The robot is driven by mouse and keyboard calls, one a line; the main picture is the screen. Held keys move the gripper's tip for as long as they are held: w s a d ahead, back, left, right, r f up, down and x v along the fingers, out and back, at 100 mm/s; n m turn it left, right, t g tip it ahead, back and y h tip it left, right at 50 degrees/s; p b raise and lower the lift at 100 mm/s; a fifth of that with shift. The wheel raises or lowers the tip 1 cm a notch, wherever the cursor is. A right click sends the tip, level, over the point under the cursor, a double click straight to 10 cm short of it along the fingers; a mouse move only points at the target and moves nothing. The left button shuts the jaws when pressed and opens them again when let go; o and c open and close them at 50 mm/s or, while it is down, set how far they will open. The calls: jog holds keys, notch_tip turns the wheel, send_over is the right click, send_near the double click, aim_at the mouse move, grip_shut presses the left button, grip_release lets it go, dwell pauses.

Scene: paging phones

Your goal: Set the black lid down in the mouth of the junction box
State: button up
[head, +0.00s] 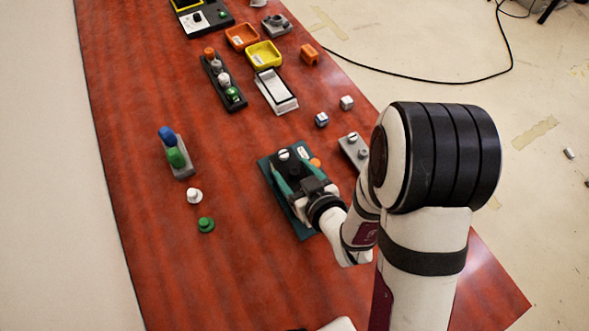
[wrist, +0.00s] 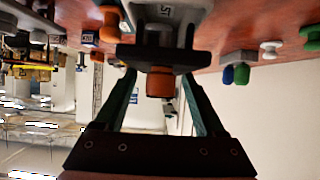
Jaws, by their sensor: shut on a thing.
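The black lid (wrist: 165,57) shows in the wrist view as a wide, dark plate across my fingertips. The grey junction box (wrist: 190,14), with a white label, shows just beyond the lid and is cut by the top edge. Its mouth is hidden, and I cannot tell whether lid and box touch. In the head view my gripper (head: 291,172) is low over the teal board (head: 300,232) and covers most of the box and lid.
A grey plate with knobs (head: 352,148) stands close right of the board. A grey block with blue and green knobs (head: 182,168), a white knob (head: 194,196) and a green knob (head: 206,225) stand left. Trays and a white box (head: 275,92) are farther back. The front left table is clear.

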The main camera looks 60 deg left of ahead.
jog(key=shift+f, duration=0.2)
jog(key=shift+f, duration=0.5)
jog(key=shift+f, duration=0.55)
dwell(0.6)
jog(key=o, duration=1.4)
jog(key=shift+o, duration=0.2)
jog(key=shift+r, duration=3.2)
